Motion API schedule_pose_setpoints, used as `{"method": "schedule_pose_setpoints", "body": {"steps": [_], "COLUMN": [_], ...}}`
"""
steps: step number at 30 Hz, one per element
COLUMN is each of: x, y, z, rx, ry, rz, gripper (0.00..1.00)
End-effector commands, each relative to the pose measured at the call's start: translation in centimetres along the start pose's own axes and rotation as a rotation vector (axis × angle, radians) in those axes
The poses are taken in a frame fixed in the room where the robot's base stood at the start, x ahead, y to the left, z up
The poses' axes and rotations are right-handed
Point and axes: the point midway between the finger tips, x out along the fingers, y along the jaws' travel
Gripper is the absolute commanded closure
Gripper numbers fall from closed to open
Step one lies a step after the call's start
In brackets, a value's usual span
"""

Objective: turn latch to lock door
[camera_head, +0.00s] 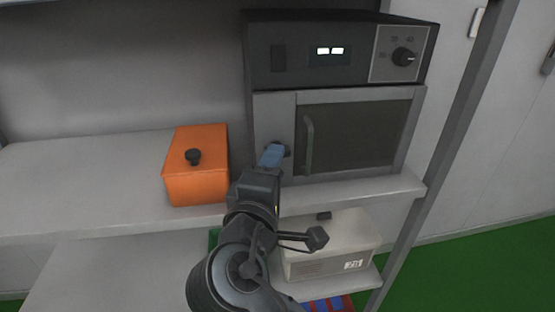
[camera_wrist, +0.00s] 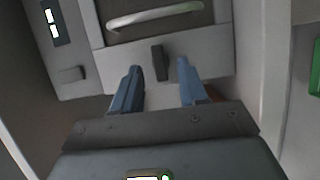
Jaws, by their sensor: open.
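The oven-like device's door (camera_head: 355,135) has a dark window and a vertical bar handle (camera_head: 309,146), and it looks closed. The handle also shows in the wrist view (camera_wrist: 155,18). The latch (camera_wrist: 157,61) is a small dark bar on the light panel beside the door. My gripper (camera_head: 271,155) is at this panel, left of the handle. In the wrist view its blue fingers are apart, with the latch between their tips and a gap on each side. Contact with the latch does not show. In the head view my gripper mostly hides the latch.
An orange box (camera_head: 198,183) with a black knob stands on the shelf (camera_head: 85,185) left of my gripper. A pale box (camera_head: 325,258) is on the lower shelf. A grey post (camera_head: 455,140) rises at the right. The shelf's left part is clear.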

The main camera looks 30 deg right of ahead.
Motion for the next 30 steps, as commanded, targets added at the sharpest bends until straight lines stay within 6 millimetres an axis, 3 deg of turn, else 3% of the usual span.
{"method": "schedule_pose_setpoints", "body": {"steps": [3,9,26,30], "x": [-2.0,-4.0,-4.2,-4.4], "y": [-0.1,-0.1,-0.1,-2.2], "z": [0.0,0.0,0.1,0.7], "rx": [0.001,0.000,0.000,0.002], "ry": [0.002,0.000,0.001,0.046], "rz": [-0.001,-0.001,-0.002,-0.037], "gripper": [0.57,0.57,0.57,0.57]}}
